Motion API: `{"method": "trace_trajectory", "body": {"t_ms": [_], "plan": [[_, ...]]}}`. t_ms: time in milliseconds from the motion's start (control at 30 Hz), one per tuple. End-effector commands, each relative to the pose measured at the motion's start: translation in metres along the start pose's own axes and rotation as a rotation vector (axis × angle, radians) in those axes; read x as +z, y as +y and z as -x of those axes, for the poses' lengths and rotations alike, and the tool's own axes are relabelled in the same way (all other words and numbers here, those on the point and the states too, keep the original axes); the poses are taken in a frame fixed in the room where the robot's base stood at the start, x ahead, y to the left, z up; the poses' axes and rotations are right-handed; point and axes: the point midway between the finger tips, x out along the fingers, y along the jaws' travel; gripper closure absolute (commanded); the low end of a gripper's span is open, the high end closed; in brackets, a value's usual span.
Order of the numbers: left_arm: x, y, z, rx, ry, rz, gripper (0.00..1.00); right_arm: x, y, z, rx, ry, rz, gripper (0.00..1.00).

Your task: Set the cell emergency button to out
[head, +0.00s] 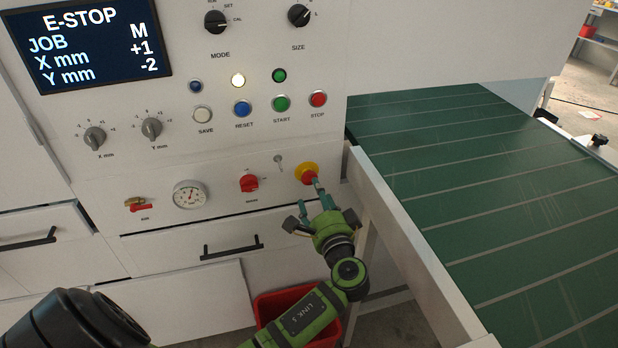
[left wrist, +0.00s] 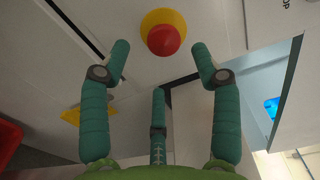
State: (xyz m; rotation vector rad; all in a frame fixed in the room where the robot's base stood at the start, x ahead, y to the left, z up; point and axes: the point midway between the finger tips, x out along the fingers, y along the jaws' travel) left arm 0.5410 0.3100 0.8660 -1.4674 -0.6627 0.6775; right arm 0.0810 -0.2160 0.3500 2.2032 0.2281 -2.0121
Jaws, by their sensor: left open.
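The emergency button is a red mushroom head on a yellow round base (head: 306,173), low on the right of the white control panel. In the left wrist view its red head (left wrist: 163,40) is at the top middle. My left gripper (head: 316,200) is just in front of and below the button in the head view, and one finger overlaps its lower edge there. Its green fingers (left wrist: 160,70) are spread open, with the button beyond and between the two outer tips; I cannot tell whether any finger touches it. The screen (head: 90,45) reads E-STOP. My right gripper is not in view.
A red main switch (head: 249,183), a gauge (head: 190,195) and a small key switch (head: 279,160) sit left of the button. The conveyor's white side rail (head: 400,240) stands close on the right of my gripper. A red bin (head: 285,303) stands below.

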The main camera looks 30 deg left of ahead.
Motion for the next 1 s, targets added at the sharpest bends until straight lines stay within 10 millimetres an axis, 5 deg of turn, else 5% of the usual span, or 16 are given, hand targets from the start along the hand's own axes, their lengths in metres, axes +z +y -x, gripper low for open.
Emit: {"method": "trace_trajectory", "body": {"t_ms": [433,833,1000], "plan": [[0.002,-0.007,-0.060,-0.013,-0.008,0.001,0.37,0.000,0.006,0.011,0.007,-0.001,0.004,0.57],[0.002,-0.005,-0.070,-0.010,-0.007,0.004,0.37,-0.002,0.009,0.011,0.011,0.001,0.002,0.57],[0.002,-0.005,-0.069,-0.010,-0.007,0.003,1.00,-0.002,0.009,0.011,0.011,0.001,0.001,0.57]]}}
